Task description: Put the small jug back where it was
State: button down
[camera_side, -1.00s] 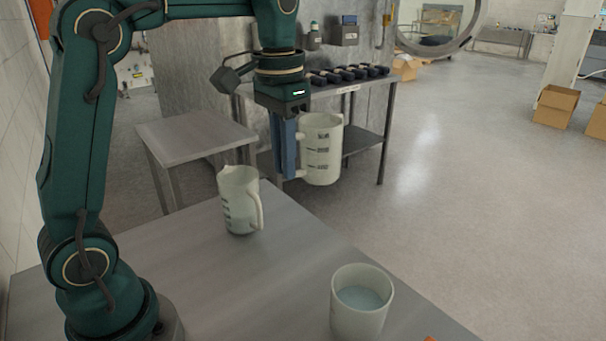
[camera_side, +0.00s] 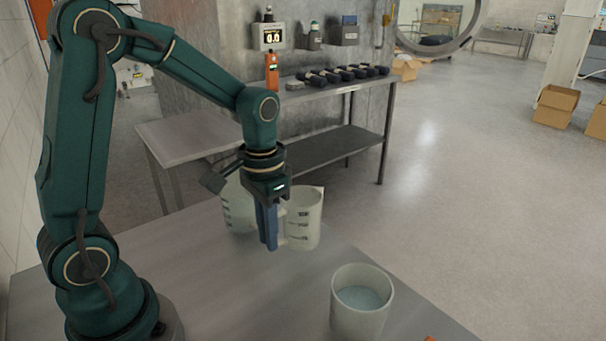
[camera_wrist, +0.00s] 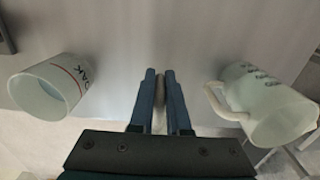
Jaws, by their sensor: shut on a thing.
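My gripper (camera_side: 268,248) is shut on the handle of a pale translucent jug (camera_side: 306,215). In the side view the jug hangs upright to the right of my fingers, low over the table near its far edge. I cannot tell whether its base touches the tabletop. In the wrist view my gripper (camera_wrist: 160,72) holds a thin pale strip between its fingers, and the jug's body is hidden. Another graduated jug (camera_side: 236,212) stands behind my gripper, partly covered by it. It also shows at the right of the wrist view (camera_wrist: 265,110), with its handle towards my fingers.
A beaker (camera_side: 358,322) with bluish liquid stands at the table's front right; it is at the left of the wrist view (camera_wrist: 40,95). The table (camera_side: 230,295) is bare between the beaker and my base. A side table (camera_side: 190,136) and a shelf bench (camera_side: 340,92) stand behind.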

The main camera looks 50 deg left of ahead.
jog(key=shift+f, duration=1.95)
jog(key=shift+f, duration=0.1)
jog(key=c, duration=0.9)
grip_release()
